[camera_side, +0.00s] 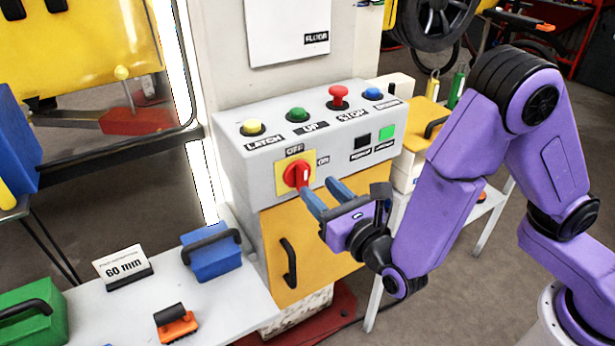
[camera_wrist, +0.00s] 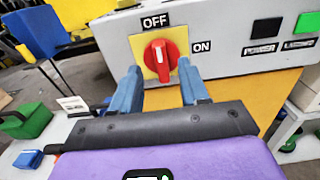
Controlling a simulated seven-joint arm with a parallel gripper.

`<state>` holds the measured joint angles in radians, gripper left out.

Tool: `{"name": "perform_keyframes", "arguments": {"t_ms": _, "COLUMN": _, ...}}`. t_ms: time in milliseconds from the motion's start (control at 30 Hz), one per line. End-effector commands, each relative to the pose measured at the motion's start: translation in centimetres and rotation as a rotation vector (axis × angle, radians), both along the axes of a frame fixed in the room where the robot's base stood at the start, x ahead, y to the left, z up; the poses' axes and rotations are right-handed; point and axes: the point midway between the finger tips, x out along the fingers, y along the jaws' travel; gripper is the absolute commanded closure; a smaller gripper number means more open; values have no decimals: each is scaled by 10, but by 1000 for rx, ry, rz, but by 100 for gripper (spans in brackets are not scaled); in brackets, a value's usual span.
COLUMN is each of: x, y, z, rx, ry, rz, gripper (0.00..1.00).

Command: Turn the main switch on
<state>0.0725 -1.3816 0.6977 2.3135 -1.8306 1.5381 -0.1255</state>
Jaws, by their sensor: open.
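The main switch is a red rotary knob (camera_side: 297,174) on a yellow plate on the front of the grey control box, labelled OFF above and ON to the right. In the wrist view the knob (camera_wrist: 161,57) has a white mark that stands about upright, toward OFF. My gripper (camera_side: 319,187) is open in front of the switch, with blue fingers. In the wrist view the gripper's fingertips (camera_wrist: 158,70) lie to the left and right of the knob, with gaps showing. I cannot tell whether they reach past its front face.
The control box (camera_side: 235,155) also carries a yellow, a green, a red and a blue button on top. A black and a green square (camera_side: 386,132) sit right of the switch. An orange door (camera_side: 310,240) with a black handle is below. A blue block (camera_side: 211,255) stands on the white table.

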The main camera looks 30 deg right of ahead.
Motion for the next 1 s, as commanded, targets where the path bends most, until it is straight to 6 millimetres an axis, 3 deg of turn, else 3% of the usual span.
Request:
{"name": "perform_keyframes", "arguments": {"t_ms": 100, "x": 22, "y": -1, "z": 0, "rx": 2, "ry": 0, "rz": -6, "gripper": 55}}
{"name": "perform_keyframes", "arguments": {"t_ms": 300, "x": 45, "y": 0, "z": 0, "rx": 1, "ry": 1, "rz": -3, "gripper": 55}}
{"name": "perform_keyframes", "arguments": {"t_ms": 733, "x": 54, "y": 0, "z": 0, "rx": -1, "ry": 1, "rz": -1, "gripper": 55}}
{"name": "perform_keyframes", "arguments": {"t_ms": 767, "x": 54, "y": 0, "z": 0, "rx": -1, "ry": 1, "rz": -1, "gripper": 62}}
{"name": "perform_keyframes", "arguments": {"t_ms": 867, "x": 54, "y": 0, "z": 0, "rx": -1, "ry": 1, "rz": 0, "gripper": 94}}
{"name": "perform_keyframes", "arguments": {"t_ms": 900, "x": 54, "y": 0, "z": 0, "rx": -1, "ry": 1, "rz": 0, "gripper": 100}}
{"name": "perform_keyframes", "arguments": {"t_ms": 1000, "x": 54, "y": 0, "z": 0, "rx": -1, "ry": 1, "rz": -1, "gripper": 100}}
